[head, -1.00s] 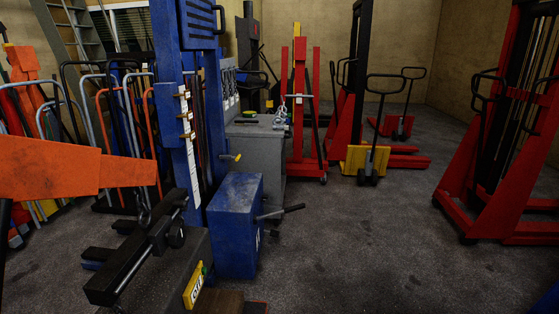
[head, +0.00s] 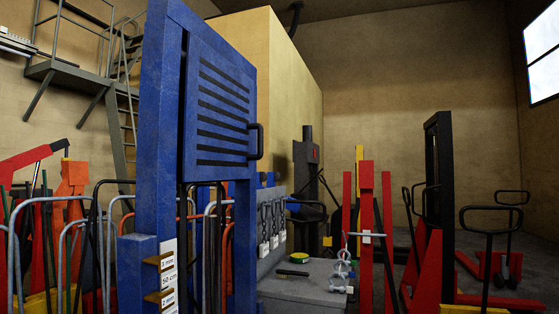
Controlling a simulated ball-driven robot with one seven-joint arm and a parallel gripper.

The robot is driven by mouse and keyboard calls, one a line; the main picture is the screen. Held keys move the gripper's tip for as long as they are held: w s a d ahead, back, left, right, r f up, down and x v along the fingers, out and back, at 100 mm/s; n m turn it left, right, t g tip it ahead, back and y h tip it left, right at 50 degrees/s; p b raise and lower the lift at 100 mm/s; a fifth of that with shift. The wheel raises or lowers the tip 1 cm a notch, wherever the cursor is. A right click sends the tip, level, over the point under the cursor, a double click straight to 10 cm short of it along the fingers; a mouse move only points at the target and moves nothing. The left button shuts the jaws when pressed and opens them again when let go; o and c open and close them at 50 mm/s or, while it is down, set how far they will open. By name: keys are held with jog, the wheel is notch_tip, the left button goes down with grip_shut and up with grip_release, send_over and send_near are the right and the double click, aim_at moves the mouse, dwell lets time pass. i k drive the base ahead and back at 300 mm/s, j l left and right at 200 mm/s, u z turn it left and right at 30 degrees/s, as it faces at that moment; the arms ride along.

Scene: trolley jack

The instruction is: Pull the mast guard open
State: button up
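The mast guard (head: 222,104) is a blue panel with several dark horizontal slots, in the upper part of a blue mast (head: 162,70) left of the middle. A black handle (head: 255,141) stands on its right edge. The guard looks closed against the mast, though a narrow dark gap runs down its left side. A white scale (head: 168,272) with brass-coloured brackets is on the mast below. My gripper is not in view, so nothing of mine touches the handle.
A grey cabinet (head: 300,284) with shackles (head: 342,270) on it stands right of the mast. Red lifting equipment (head: 366,215) and a black-handled pallet truck (head: 490,225) stand further right. Several trolley handles (head: 75,235) crowd the left. Stairs (head: 122,110) rise behind.

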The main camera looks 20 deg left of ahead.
aim_at(218, 128)
jog(key=i+u, duration=0.1)
jog(key=i, duration=0.8)
jog(key=i+l+u, duration=0.1)
jog(key=i, duration=0.8)
jog(key=l, duration=0.1)
